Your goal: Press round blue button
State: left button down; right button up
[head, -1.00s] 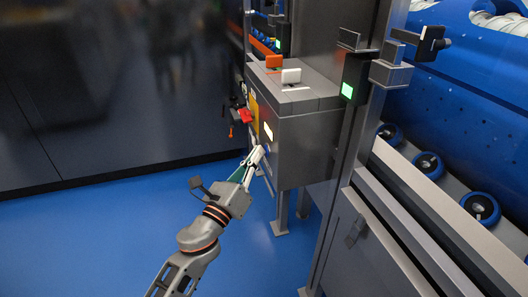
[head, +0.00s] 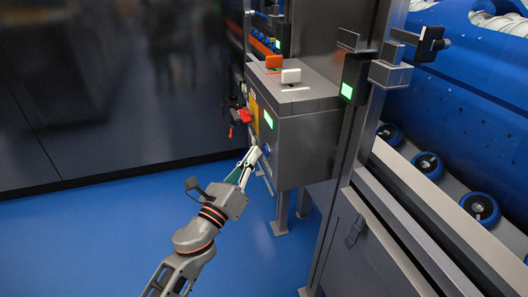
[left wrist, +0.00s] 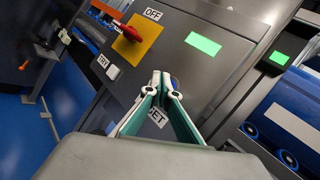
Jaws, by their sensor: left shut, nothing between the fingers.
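The round blue button (head: 267,149) is on the side panel of the grey control box, below a green-lit rectangle (head: 268,119). In the left wrist view a small part of the blue button (left wrist: 175,83) shows behind my fingertips, which hide the rest. My left gripper (head: 254,152) is shut and empty, with its tips close in front of the button. It also shows in the left wrist view (left wrist: 161,76); I cannot tell whether the tips touch the button. My right gripper is not in view.
A red rotary handle (left wrist: 127,32) on a yellow plate and a white button (left wrist: 112,72) share the panel. Orange and white switches (head: 291,76) stand on top of the box. A metal post (head: 347,170) and rollers (head: 480,207) lie right. Blue floor is free left.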

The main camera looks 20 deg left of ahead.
pick_arm(q)
jog(key=s+a, duration=0.3)
jog(key=a, duration=0.2)
jog(key=shift+s, duration=0.2)
dwell(0.6)
